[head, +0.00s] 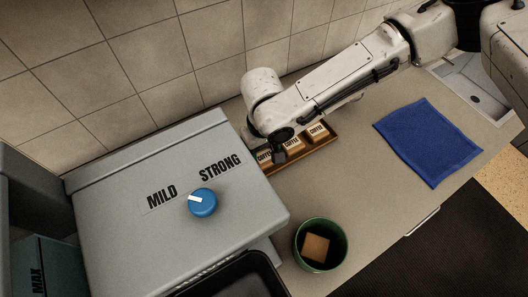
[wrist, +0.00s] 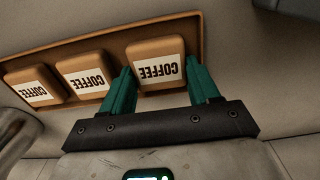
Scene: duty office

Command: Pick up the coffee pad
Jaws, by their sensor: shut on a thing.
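Several brown coffee pads with white COFFEE labels sit in a row in a brown wooden tray (wrist: 200,36). In the wrist view my gripper (wrist: 163,84) has its two teal fingers on either side of the end coffee pad (wrist: 155,60), shut on it. I cannot tell whether that pad is lifted off the tray. Two other pads, the middle one (wrist: 84,75) and the far one (wrist: 33,86), lie beside it. In the head view two pads (head: 292,143) (head: 317,131) show clearly and the wrist partly hides the left one (head: 265,156).
A grey coffee machine (head: 150,170) with a blue MILD/STRONG knob (head: 203,202) stands left of the tray. A green bin (head: 300,248) holding a brown square piece (head: 315,248) is in front. A blue cloth (head: 428,141) and a sink (head: 475,90) lie to the right. The tiled wall is behind.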

